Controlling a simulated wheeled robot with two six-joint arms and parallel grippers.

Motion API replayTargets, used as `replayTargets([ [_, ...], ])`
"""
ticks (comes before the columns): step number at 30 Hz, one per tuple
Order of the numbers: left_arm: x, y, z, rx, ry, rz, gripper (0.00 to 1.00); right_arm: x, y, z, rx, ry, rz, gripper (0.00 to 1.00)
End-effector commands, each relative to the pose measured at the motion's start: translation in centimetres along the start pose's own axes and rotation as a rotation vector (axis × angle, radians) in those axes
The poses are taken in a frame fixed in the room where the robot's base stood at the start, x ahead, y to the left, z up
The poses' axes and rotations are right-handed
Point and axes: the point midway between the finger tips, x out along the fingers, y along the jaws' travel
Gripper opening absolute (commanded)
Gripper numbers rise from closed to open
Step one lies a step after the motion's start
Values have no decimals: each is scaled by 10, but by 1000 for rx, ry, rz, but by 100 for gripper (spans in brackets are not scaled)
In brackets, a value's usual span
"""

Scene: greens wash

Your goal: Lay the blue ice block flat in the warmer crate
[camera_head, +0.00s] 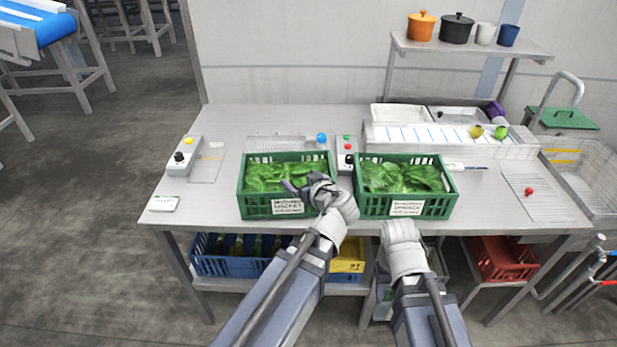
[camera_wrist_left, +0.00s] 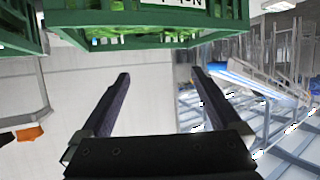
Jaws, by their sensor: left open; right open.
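Two green crates of leafy greens stand side by side on the steel table, a left crate (camera_head: 257,207) and a right crate (camera_head: 431,207). Each has a white label on its front. I cannot tell which is warmer. My left gripper (camera_head: 298,186) is open over the front right part of the left crate. In the left wrist view its two dark fingers (camera_wrist_left: 160,95) are apart with nothing between them, and green crate walls (camera_wrist_left: 130,17) show beyond them. My right wrist is in front of the right crate; its fingers are hidden. I cannot make out a blue ice block.
A grey control box (camera_head: 185,155) stands at the left and another (camera_head: 346,152) between the crates. A blue ball (camera_head: 322,138) is behind the left crate. A shelf (camera_head: 470,47) with pots and cups stands at the back. The table's left front is mostly clear.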

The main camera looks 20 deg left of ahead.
Motion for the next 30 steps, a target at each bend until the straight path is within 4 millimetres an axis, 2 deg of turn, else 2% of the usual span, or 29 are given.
replayTargets([
  [7,-2,-4,2,12,-16,-3,98,-3,0,0,0,0,0,50],
  [11,-12,-8,34,125,-153,-20,98,-3,0,0,0,0,0,50],
  [14,-35,-10,82,300,-358,-2,98,-3,0,0,0,0,0,50],
  [18,-82,-11,146,584,-661,120,98,-3,0,0,0,0,0,50],
  [21,-119,-10,180,762,-836,255,98,-3,0,0,0,0,0,50],
  [25,-158,-10,206,926,-982,419,98,-3,0,0,0,0,0,50],
  [27,-171,-10,213,979,-1025,481,98,-3,0,0,0,0,0,50],
  [30,-180,-10,217,1015,-1054,528,98,-3,0,0,0,0,0,50],
])
